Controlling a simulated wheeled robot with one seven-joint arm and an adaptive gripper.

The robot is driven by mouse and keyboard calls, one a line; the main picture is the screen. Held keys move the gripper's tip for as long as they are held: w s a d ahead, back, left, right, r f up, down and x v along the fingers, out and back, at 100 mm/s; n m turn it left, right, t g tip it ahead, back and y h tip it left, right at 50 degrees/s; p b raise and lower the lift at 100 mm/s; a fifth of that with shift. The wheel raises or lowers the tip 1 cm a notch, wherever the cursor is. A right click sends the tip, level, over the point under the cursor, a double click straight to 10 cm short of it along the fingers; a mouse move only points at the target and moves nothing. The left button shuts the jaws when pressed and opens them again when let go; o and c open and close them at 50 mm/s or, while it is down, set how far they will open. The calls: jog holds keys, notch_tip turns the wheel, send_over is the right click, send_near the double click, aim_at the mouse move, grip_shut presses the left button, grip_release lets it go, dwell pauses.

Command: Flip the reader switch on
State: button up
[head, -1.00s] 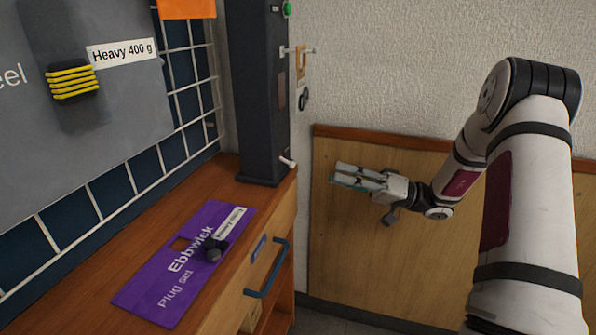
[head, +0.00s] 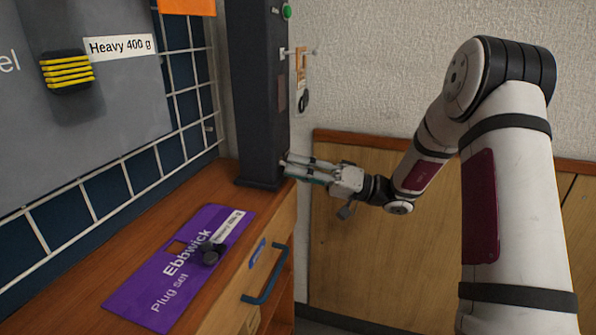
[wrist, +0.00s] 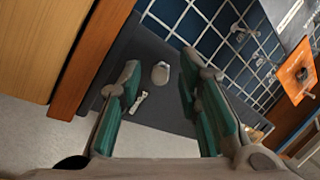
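The reader switch appears to be the pale, rounded lever (wrist: 160,73) on the dark column (head: 262,90), low on its side. In the wrist view it lies between my fingers, with a small white label (wrist: 139,101) beside it. In the head view my fingertips cover it. My gripper (head: 289,166) is at the column's lower right edge, fingers pointing left. It is open, with a clear gap between the teal-padded fingers in the wrist view (wrist: 158,75), and holds nothing. I cannot tell whether a finger touches the lever.
A wooden bench (head: 222,185) carries a purple Ebbwick plug-set board (head: 150,290) with a black knob (head: 211,253). A blue drawer handle (head: 266,275) juts from its front. A wood-panelled wall stands behind my arm.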

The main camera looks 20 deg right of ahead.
aim_at(283, 163)
grip_shut()
jog(key=shift+r, duration=0.1)
notch_tip(283, 163, up, 2)
jog(key=g+h+p, duration=0.1)
jog(key=h+p, duration=0.1)
jog(key=m+h+p, duration=0.1)
jog(key=h+p, duration=0.1)
jog(key=shift+d+r+g, duration=0.1)
jog(key=shift+d+g, duration=0.05)
jog(key=shift+g, duration=0.25)
jog(key=h+p, duration=0.1)
jog(key=r+g+h+p, duration=0.1)
jog(key=h, duration=0.1)
jog(key=shift+m+p, duration=0.3)
jog(key=shift+p, duration=0.05)
jog(key=shift+w+r+g+h+p, duration=0.1)
jog(key=shift+r+g+h+p, duration=0.15)
jog(key=shift+g+h+p, duration=0.4)
jog(key=shift+p, duration=0.3)
